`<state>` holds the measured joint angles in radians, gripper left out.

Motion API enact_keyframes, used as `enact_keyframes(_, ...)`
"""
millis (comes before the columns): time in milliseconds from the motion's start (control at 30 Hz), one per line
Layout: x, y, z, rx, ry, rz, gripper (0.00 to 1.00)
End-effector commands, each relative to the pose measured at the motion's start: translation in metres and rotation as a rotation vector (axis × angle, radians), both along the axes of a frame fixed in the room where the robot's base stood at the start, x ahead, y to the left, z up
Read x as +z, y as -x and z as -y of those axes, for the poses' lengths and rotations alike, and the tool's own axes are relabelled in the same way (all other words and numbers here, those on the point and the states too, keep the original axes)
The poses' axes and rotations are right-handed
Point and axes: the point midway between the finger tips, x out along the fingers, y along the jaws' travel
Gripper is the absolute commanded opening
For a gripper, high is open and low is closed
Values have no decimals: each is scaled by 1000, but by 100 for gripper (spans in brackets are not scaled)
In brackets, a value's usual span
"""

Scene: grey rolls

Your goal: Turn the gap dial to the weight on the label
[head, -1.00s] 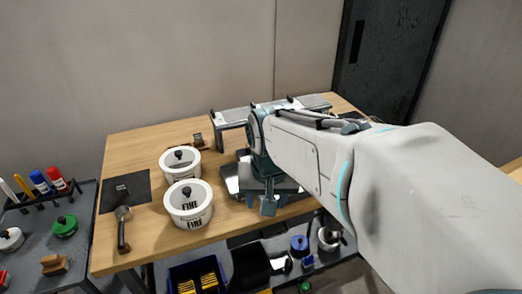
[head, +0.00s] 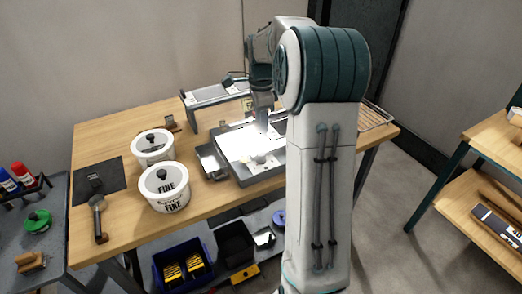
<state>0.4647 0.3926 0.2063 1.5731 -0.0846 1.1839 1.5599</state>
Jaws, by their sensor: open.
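A grey metal machine (head: 240,176) with a bright white top stands on the table, left of my arm. A small pale round piece (head: 259,159) sits near its front edge; I cannot tell whether it is the gap dial. My gripper (head: 263,125) points down above the back of the machine. Its jaws are open, small and partly washed out by the bright surface. I see nothing between them. No weight label can be read. My arm hides the machine's right side.
Two white tubs, a rear one (head: 153,151) and a front one marked FINE (head: 167,199), stand left of the machine. A grey raised stand (head: 207,96) is behind. A brush-like tool (head: 98,218) lies at left beside a dark mat (head: 84,181).

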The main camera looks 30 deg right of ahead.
Motion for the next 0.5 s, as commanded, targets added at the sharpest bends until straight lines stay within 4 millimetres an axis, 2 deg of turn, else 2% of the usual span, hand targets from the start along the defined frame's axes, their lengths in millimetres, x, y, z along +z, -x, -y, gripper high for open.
enact_keyframes(300, -66, 2, 0, 2, -2, -5, 50)
enact_keyframes(500, -103, 2, -1, 4, -3, -4, 50)
